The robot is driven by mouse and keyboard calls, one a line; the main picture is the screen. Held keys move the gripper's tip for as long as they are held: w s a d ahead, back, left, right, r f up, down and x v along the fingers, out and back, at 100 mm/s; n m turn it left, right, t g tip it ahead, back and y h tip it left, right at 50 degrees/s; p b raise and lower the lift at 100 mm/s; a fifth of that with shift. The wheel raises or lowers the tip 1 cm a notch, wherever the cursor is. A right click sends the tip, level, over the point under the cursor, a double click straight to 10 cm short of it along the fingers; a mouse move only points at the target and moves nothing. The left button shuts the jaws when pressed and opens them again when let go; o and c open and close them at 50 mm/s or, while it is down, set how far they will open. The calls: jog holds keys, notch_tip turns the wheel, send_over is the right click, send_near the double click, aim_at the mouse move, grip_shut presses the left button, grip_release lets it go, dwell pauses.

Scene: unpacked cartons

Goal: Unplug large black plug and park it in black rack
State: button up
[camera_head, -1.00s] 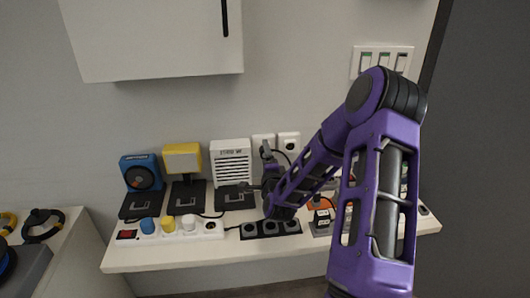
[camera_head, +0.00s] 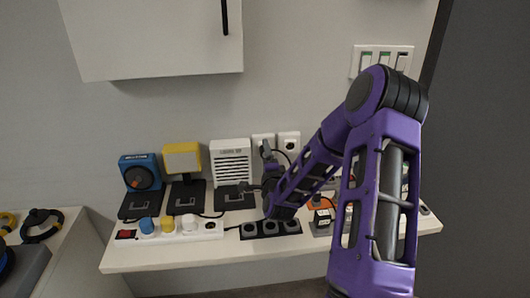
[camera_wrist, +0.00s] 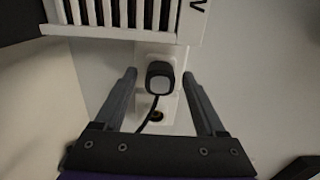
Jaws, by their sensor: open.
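In the wrist view a large black plug (camera_wrist: 160,76) with a pale grey end face sits in a white wall socket (camera_wrist: 148,48). Its black cable runs down from it. My gripper (camera_wrist: 159,75) is open, with one finger on each side of the plug and a gap to both. In the head view my gripper (camera_head: 264,165) is at the wall sockets (camera_head: 289,141), and the plug is mostly hidden behind it. The black rack (camera_head: 270,236), with several round grey-rimmed places, lies on the shelf below my arm.
A white power strip (camera_head: 205,232) with blue, yellow and white plugs is left of the rack. A blue fan (camera_head: 141,172), a yellow lamp (camera_head: 182,158) and a white heater (camera_head: 230,160) stand behind it. An orange and grey object (camera_head: 321,216) is right of the rack.

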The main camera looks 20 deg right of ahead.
dwell(0.3)
grip_shut()
dwell(0.3)
jog(key=shift+b+v, duration=0.45)
jog(key=shift+v, duration=2.5)
jog(key=shift+a, duration=0.1)
